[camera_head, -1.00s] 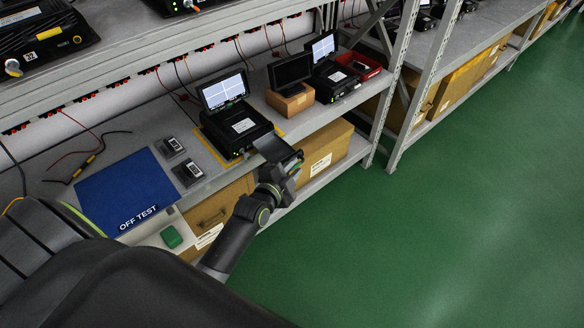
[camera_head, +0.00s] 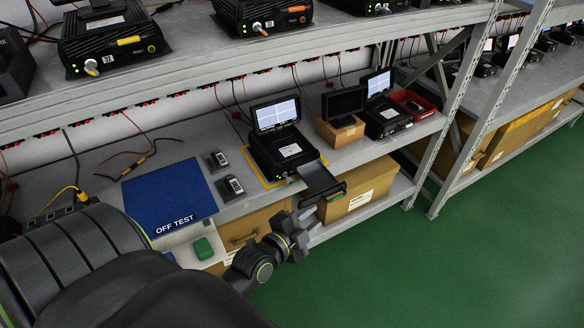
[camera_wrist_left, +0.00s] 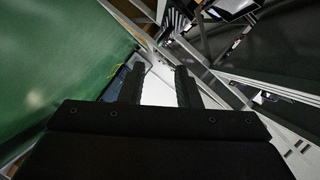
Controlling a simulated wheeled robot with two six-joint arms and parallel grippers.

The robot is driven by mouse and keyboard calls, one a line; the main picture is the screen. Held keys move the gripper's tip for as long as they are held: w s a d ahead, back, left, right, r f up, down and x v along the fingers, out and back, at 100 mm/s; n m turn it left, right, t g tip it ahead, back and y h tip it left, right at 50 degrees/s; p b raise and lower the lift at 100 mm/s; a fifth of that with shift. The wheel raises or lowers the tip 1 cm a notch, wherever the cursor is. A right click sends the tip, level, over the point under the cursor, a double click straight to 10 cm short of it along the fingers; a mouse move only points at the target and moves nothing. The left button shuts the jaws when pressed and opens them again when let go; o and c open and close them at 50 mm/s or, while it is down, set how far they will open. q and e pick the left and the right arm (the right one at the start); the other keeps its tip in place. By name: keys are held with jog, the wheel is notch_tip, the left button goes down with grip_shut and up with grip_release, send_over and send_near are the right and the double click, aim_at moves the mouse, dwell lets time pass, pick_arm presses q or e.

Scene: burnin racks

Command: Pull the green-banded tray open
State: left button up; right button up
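A black tray (camera_head: 320,178) sticks out from the front of a black device (camera_head: 283,150) on the lower shelf. A small green band shows at its dark front handle (camera_head: 333,194). The device has a lit screen (camera_head: 276,115). My left gripper (camera_head: 304,222) is just below and in front of the tray handle, seemingly apart from it. In the left wrist view its two dark fingers (camera_wrist_left: 160,80) are spread with an empty gap between them. The tray is not clearly seen in that view. My right gripper is not in view.
A blue OFF TEST mat (camera_head: 168,197) and two small labelled items (camera_head: 230,186) lie left of the device. A cardboard box (camera_head: 340,133) with a dark monitor and a red bin (camera_head: 411,104) are to the right. Larger boxes (camera_head: 362,188) sit below. The green floor (camera_head: 460,270) is clear.

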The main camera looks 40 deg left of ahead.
pick_arm(q)
jog(key=b+v, duration=0.1)
jog(key=v, duration=0.6)
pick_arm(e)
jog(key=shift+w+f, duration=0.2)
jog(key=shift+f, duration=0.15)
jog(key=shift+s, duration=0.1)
pick_arm(q)
jog(key=s+a+f+n+g+y+p, duration=0.1)
jog(key=s+f+n+g+p, duration=0.2)
jog(key=f, duration=0.9)
jog(key=s+a+f+n+g+p, duration=0.2)
jog(key=s+f+n+g, duration=0.15)
jog(key=f, duration=0.75)
jog(key=s+f+n+g+p, duration=0.2)
jog(key=s+f, duration=0.4)
jog(key=s, duration=0.5)
jog(key=s+f+n+g+p, duration=0.3)
jog(key=s+f, duration=0.4)
jog(key=s, duration=0.5)
jog(key=n+g, duration=0.1)
jog(key=g, duration=0.1)
jog(key=shift+a+g+y, duration=0.35)
jog(key=shift+y, duration=0.05)
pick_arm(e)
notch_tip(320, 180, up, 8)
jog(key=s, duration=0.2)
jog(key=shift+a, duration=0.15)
